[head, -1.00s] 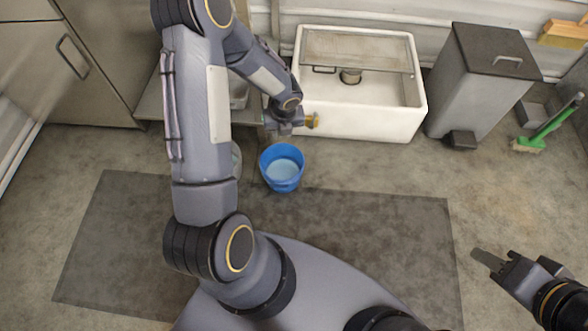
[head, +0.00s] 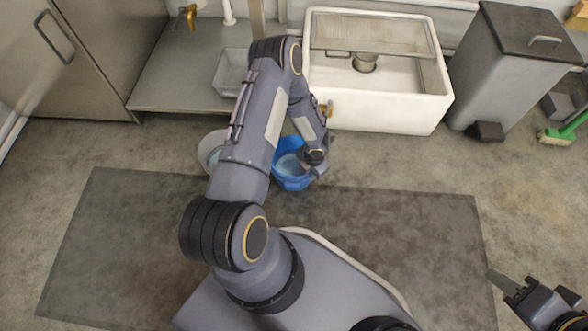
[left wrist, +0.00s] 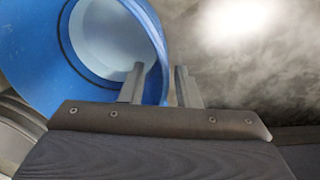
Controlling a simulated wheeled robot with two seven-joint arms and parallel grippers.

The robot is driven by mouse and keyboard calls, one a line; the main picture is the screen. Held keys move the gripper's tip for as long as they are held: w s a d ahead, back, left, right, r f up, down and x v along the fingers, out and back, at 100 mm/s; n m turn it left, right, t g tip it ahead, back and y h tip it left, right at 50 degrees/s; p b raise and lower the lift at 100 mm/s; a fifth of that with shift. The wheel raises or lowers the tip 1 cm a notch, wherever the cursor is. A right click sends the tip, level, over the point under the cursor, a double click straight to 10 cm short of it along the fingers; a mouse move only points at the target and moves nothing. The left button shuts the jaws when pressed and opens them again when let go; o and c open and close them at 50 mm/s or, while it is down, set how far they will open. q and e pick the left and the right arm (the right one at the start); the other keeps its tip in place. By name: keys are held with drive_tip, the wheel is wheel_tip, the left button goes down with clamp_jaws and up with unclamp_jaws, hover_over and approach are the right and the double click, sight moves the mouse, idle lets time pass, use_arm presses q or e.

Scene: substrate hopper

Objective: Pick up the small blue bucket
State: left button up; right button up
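The small blue bucket (head: 283,178) stands upright on the floor at the edge of the dark mat, partly hidden behind my left arm. My left gripper (head: 318,168) is low at the bucket's right side. In the left wrist view the bucket (left wrist: 40,60) fills the upper left, with a pale blue inside. There my left gripper (left wrist: 161,88) has its two fingers apart, with the bucket's rim between them, one finger inside and one outside. My right gripper (head: 507,286) is far from the bucket at the lower right; its finger opening is unclear.
A pale bucket (head: 209,143) stands just left, partly behind my arm. A white sink (head: 390,112) stands behind, beside a steel table (head: 165,85) with a grey tray (head: 229,75). A grey pedal bin (head: 500,85) is at the right. The dark mat (head: 400,240) is clear.

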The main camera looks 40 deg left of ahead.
use_arm(q)
drive_tip(key=shift+a+f, duration=0.1)
drive_tip(key=shift+f, duration=0.7)
drive_tip(key=shift+r, duration=0.1)
clamp_jaws()
idle(0.7)
